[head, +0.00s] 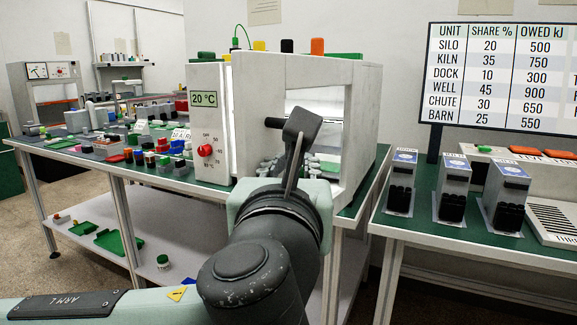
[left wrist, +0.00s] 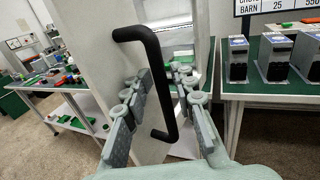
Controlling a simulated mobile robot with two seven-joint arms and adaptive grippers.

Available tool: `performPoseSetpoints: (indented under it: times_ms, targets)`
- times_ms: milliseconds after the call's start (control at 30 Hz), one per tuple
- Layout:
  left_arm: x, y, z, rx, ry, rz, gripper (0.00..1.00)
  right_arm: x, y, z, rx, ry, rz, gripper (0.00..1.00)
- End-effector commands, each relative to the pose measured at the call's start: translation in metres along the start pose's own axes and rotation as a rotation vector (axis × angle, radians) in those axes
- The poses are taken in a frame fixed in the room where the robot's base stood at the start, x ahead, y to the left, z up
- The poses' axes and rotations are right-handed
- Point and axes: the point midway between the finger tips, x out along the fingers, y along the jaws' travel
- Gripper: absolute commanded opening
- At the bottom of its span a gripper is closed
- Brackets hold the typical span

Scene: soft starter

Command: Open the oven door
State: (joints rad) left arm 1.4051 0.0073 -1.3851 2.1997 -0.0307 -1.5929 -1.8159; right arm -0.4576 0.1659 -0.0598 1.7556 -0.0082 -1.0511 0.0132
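The oven (head: 210,135) is a white box on the green-topped bench, with a 20 °C display and a red knob on its front. Its pale door (head: 262,95) has a window and a black bar handle (left wrist: 158,75); the door also shows in the left wrist view (left wrist: 105,40). My left gripper (left wrist: 162,90) is open, with its fingers on either side of the handle's lower part. I cannot tell whether they touch it. In the head view my left arm hides much of the handle and lower door. My right gripper is not in view.
A right-hand bench (head: 425,228) carries several grey units with black fronts (head: 452,190). The left bench (head: 95,160) is crowded with small coloured parts. Several coloured blocks (head: 317,46) stand on the oven's top. A board with a table (head: 505,75) stands behind on the right.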

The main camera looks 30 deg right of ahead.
Motion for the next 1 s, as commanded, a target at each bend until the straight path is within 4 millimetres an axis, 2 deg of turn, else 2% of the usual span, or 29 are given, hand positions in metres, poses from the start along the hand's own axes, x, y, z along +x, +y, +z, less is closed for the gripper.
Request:
performPoseSetpoints:
  times_ms: [233, 633, 767, 1000]
  targets:
    - [-0.007, 0.0, 0.001, -0.001, -0.002, -0.001, 0.26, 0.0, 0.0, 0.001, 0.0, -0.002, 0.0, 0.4]
    - [-0.067, -0.001, 0.0, 0.001, -0.001, -0.002, 0.26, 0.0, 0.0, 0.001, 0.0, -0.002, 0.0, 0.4]
    - [-0.075, 0.0, 0.0, 0.001, 0.0, 0.0, 0.26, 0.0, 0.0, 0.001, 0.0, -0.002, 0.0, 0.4]
    - [-0.075, 0.0, 0.0, 0.0, 0.0, 0.0, 0.26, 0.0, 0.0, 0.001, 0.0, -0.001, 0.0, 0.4]
